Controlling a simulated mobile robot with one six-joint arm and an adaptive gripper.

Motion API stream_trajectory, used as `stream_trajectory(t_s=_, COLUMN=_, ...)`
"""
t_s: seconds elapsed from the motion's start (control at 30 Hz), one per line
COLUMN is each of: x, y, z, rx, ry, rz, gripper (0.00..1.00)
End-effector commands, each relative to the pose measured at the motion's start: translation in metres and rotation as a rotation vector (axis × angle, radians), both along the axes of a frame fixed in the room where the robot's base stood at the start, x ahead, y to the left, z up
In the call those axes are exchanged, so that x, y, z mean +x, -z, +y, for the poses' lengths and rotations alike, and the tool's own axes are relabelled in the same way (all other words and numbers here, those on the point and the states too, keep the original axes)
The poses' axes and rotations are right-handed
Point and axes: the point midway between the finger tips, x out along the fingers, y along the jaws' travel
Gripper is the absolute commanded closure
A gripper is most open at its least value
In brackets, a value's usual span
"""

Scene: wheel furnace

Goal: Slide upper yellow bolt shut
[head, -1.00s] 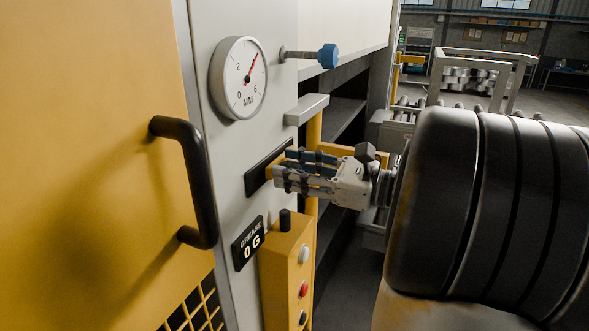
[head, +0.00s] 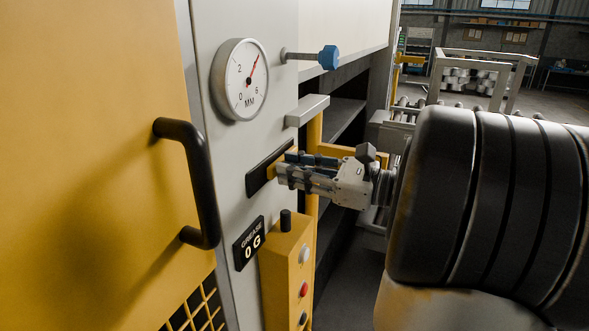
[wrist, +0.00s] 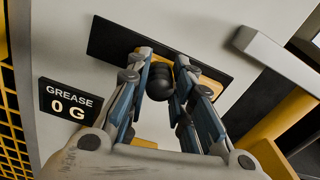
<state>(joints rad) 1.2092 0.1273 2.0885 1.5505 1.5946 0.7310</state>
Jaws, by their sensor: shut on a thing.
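The yellow bolt (head: 271,172) sits on a long black plate (head: 256,179) on the grey machine front. In the wrist view the black plate (wrist: 112,42) runs across the top, with yellow bolt parts (wrist: 206,83) showing beside the fingers. A dark round knob (wrist: 160,82) stands out from the bolt between the fingers. My gripper (head: 284,169) is at the plate, its fingers closed on the bolt's knob; it also shows in the wrist view (wrist: 165,66). The fingers hide part of the bolt. No second bolt shows.
A black door handle (head: 196,184) and a dial gauge (head: 240,80) are to the left. A blue-knobbed screw (head: 328,57) and a grey ledge (head: 307,111) are above my gripper. A grease display (head: 249,243) and yellow button box (head: 287,270) are below.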

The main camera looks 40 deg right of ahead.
Motion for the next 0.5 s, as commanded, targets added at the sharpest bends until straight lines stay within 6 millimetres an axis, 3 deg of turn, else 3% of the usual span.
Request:
stream_trajectory(t_s=0.1, x=0.0045, y=-0.0044, z=-0.0108, rx=0.003, ry=0.001, rz=-0.004, gripper=1.0)
stream_trajectory(t_s=0.33, x=0.0048, y=-0.0039, z=-0.0122, rx=-0.001, ry=0.004, rz=-0.007, gripper=1.0)
stream_trajectory(t_s=0.37, x=0.0049, y=-0.004, z=-0.0122, rx=-0.001, ry=0.004, rz=-0.007, gripper=0.78)
stream_trajectory(t_s=0.5, x=0.0049, y=-0.0045, z=-0.0126, rx=-0.001, ry=0.005, rz=-0.007, gripper=0.69)
